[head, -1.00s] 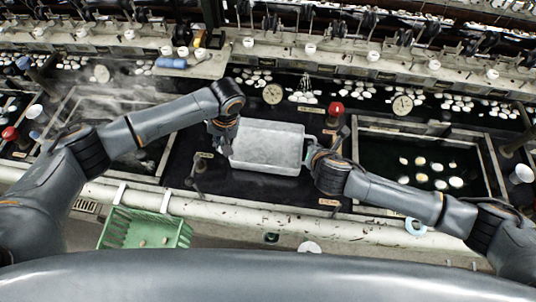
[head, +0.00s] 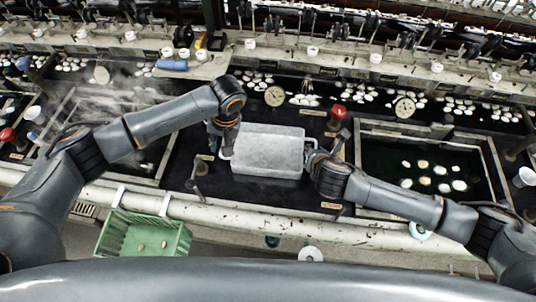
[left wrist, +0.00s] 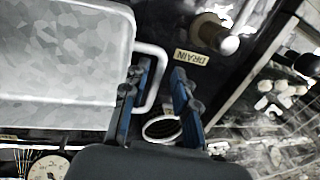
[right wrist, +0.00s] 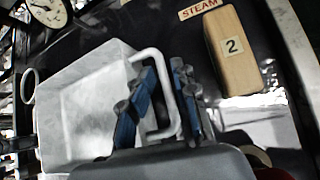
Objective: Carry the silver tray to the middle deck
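The silver tray (head: 268,151) is a pale metal box with a wire handle at each end. It rests level on the dark deck between the two basins. My left gripper (head: 222,146) is at its left end. In the left wrist view its blue fingers (left wrist: 162,85) stand apart, with the left handle (left wrist: 161,75) between them. My right gripper (head: 312,160) is at the right end. In the right wrist view its fingers (right wrist: 165,85) also stand apart on either side of the right handle (right wrist: 154,54). I cannot see firm contact at either handle.
A basin (head: 376,192) with floating cocoons lies to the right and a steaming one (head: 80,135) to the left. A red knob (head: 337,111) stands behind the tray. A wooden block marked 2 (right wrist: 232,58) is near the right gripper. A green basket (head: 143,233) hangs in front.

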